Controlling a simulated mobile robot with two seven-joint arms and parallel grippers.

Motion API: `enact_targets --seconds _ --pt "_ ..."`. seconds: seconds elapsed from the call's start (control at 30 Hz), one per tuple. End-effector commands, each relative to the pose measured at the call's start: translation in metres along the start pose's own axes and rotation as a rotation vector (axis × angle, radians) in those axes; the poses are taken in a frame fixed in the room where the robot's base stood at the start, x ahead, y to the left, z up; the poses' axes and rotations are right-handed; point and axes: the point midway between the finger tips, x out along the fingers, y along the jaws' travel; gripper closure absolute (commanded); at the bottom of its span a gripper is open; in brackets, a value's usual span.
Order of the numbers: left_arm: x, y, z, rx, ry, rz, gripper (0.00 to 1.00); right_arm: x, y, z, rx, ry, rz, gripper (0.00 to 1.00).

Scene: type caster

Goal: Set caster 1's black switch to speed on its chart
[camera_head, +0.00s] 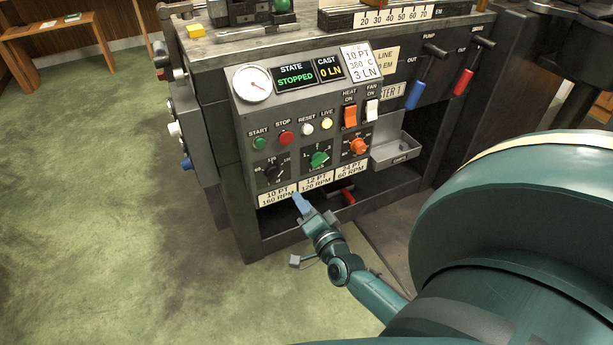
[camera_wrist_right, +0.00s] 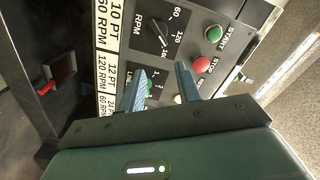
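The black switch (camera_head: 272,173) is the leftmost of several knobs on caster 1's grey panel, below the green START button. It also shows in the right wrist view (camera_wrist_right: 160,32), with 60, 120 and 160 around it; I cannot tell its exact setting. A ticket (camera_head: 361,62) reads 10 PT, 380°C, 3 LN. My right gripper (camera_head: 301,201) is open and empty, below and in front of the panel, its blue fingers (camera_wrist_right: 160,72) apart. My left gripper is out of view.
A green knob (camera_head: 319,159) and an orange knob (camera_head: 357,146) sit right of the black switch. START (camera_head: 260,143) and STOP (camera_head: 286,138) buttons are above. The display (camera_head: 297,76) reads STOPPED. A grey tray (camera_head: 397,151) juts out at right. Floor at left is clear.

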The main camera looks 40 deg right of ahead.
Motion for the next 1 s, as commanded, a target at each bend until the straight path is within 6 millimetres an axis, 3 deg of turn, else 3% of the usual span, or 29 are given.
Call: enact_targets --seconds 0.17,0.53,1.0 --pt "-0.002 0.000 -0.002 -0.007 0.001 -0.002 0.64 -0.012 0.000 0.000 0.001 0.000 0.000 0.66" --pt "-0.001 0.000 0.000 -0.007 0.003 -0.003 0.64 -0.012 0.000 0.002 -0.018 0.001 -0.004 0.66" --pt "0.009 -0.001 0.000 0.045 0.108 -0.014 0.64 -0.015 -0.002 0.019 -0.336 0.010 -0.004 0.66"
